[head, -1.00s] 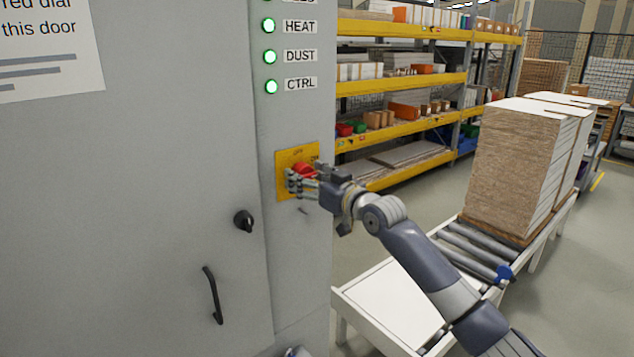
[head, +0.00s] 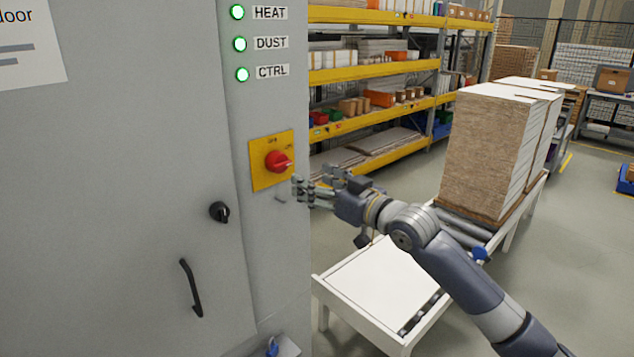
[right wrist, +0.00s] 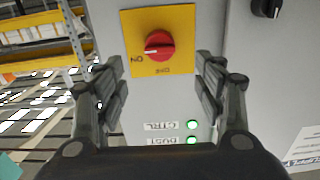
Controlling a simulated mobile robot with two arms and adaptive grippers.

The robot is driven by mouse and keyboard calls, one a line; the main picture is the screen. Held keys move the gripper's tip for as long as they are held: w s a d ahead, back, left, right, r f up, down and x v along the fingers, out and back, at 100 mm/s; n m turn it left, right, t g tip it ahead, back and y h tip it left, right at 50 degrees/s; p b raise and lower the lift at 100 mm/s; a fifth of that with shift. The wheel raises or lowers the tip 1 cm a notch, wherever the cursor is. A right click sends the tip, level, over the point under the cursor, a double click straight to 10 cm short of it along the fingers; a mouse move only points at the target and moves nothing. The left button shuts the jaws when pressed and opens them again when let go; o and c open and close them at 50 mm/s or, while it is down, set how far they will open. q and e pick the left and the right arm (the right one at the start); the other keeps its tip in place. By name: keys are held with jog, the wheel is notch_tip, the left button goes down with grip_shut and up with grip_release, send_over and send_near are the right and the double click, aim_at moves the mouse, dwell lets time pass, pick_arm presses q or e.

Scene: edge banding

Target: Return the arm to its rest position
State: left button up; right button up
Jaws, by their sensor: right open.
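My right gripper (head: 312,187) is open and empty in the head view, to the right of and a little below the red dial (head: 278,161). A gap shows between its fingers and the dial. The dial sits on a yellow plate (head: 259,177) on the grey cabinet (head: 130,160). In the right wrist view, the fingers of the right gripper (right wrist: 163,95) are spread apart with nothing between them. The red dial (right wrist: 159,44) and its yellow plate (right wrist: 135,20) show beyond them. My left gripper is not in view.
Green lamps (head: 239,44) are lit above the dial. A black knob (head: 220,212) and a door handle (head: 190,287) are on the cabinet. A white-topped conveyor table (head: 375,285) and a stack of boards (head: 490,150) stand to the right. Yellow shelving (head: 370,71) is behind.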

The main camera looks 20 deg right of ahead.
dwell(0.3)
jog(key=w+d+f+m+g+h+b, duration=0.1)
jog(key=d+f+m+g+h, duration=0.15)
jog(key=f, duration=1.35)
jog(key=d+f+m+g+h+b, duration=0.15)
jog(key=d+f, duration=0.25)
jog(key=f, duration=1.2)
jog(key=s+f+g+h+b, duration=0.1)
jog(key=s+f+g, duration=0.1)
jog(key=s+f, duration=0.65)
jog(key=s+f+g+h, duration=0.1)
jog(key=s+f, duration=0.3)
jog(key=f, duration=0.9)
jog(key=s+f+g+b, duration=0.1)
jog(key=s+f+g, duration=0.1)
jog(key=s+f, duration=0.65)
jog(key=s+a+f+n+g, duration=0.1)
jog(key=s+a+f+g, duration=0.1)
jog(key=s+f, duration=0.6)
jog(key=s+a+f+g+b, duration=0.1)
jog(key=s+a+f, duration=0.3)
jog(key=s, duration=1.4)
jog(key=s+a+f+n+g, duration=0.1)
jog(key=s+a+f+g, duration=0.2)
jog(key=s+f, duration=0.9)
jog(key=shift+s+a+f+n+g+b, duration=0.15)
jog(key=shift+s+a+n+g+b, duration=0.15)
jog(key=shift+s+a+g+b, duration=0.15)
